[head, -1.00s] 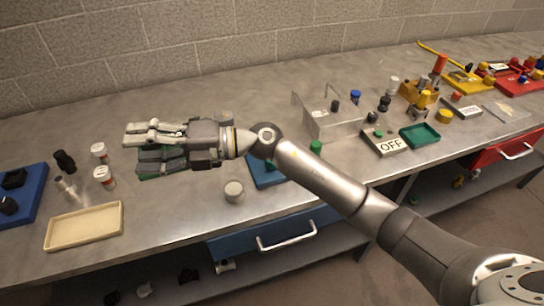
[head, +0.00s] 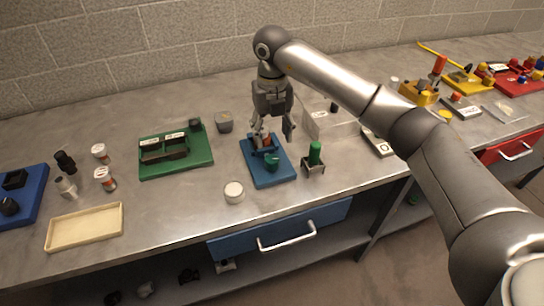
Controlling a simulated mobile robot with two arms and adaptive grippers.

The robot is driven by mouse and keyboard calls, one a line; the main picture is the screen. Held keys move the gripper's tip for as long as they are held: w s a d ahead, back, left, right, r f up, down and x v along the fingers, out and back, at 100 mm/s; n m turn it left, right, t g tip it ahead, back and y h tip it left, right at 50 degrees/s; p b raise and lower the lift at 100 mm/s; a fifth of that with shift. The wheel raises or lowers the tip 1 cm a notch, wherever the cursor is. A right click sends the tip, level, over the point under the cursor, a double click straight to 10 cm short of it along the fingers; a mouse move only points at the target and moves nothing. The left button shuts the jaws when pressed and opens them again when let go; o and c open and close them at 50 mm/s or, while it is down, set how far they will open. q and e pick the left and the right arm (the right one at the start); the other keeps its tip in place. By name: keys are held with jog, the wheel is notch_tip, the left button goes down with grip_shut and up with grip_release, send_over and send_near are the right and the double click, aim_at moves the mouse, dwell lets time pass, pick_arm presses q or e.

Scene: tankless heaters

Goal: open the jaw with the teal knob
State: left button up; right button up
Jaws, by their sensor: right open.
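The teal knob (head: 271,161) sits on the front half of a blue board (head: 271,180) on the bench. Behind it on the same board is a small jaw fixture (head: 264,141) with an orange-red part showing. How far the jaw stands open is too small to tell. My right gripper (head: 274,132) points down over the back of the blue board, open, its fingers around or just above the fixture; I cannot tell whether they touch it. It partly hides the fixture. The knob is clear in front of the fingers. My left gripper is not in view.
A green cylinder in a metal holder (head: 315,154) stands right of the blue board. A round pale jar (head: 234,191) is at front left, a green board (head: 194,160) farther left. A clear box (head: 325,122) is behind right. Bare bench lies in front of the green board.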

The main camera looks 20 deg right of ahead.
aim_at(272, 158)
notch_tip(272, 158, down, 10)
jog(key=shift+r+p, duration=0.25)
jog(key=shift+p, duration=0.85)
jog(key=c, duration=1)
